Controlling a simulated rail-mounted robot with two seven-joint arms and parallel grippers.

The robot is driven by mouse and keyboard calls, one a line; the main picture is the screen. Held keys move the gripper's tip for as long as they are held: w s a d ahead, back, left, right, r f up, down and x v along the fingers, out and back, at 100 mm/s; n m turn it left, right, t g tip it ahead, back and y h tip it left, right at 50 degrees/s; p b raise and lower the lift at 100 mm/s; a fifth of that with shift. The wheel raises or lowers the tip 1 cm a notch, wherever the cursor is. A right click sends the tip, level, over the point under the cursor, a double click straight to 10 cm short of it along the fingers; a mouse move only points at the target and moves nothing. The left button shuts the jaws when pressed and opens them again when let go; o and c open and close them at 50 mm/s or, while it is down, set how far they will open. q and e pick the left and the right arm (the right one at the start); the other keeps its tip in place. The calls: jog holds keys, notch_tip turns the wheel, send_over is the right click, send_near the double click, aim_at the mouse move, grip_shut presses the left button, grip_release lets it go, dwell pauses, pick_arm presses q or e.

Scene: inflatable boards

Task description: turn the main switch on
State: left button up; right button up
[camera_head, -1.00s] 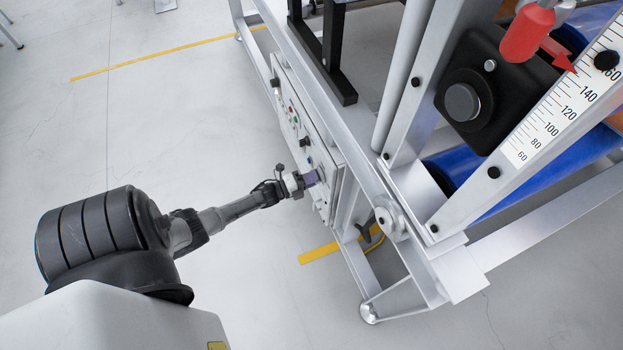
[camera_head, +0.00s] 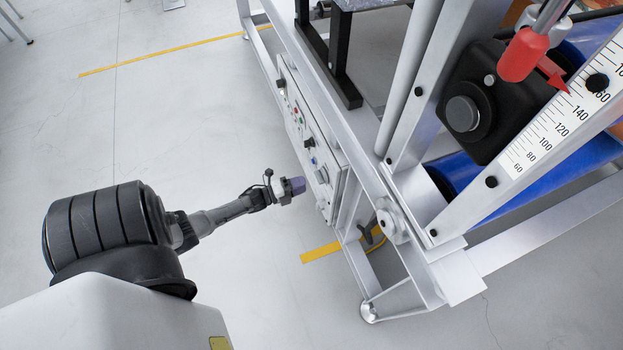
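The control panel (camera_head: 297,112) is a light grey box face on the side of the machine frame. It carries small coloured buttons, dark knobs (camera_head: 309,142) and a greyish fitting (camera_head: 321,176) near its lower end. I cannot tell from its markings which of these is the main switch, or its position. My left gripper (camera_head: 297,186), with purple fingertips, points at the lower end of the panel and stands a short gap to its left, touching nothing. The fingertips are too small to show whether they are apart. My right gripper is out of view.
The machine's metal frame (camera_head: 362,150) stands right of the panel, with a scale (camera_head: 545,140), a red handle (camera_head: 523,55) and a blue roller (camera_head: 560,170). The floor left of the panel is clear.

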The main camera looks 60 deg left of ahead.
pick_arm(q)
jog(key=s+p, duration=0.1)
jog(key=s, duration=0.7)
jog(key=shift+a, duration=0.4)
jog(key=shift+w, duration=0.1)
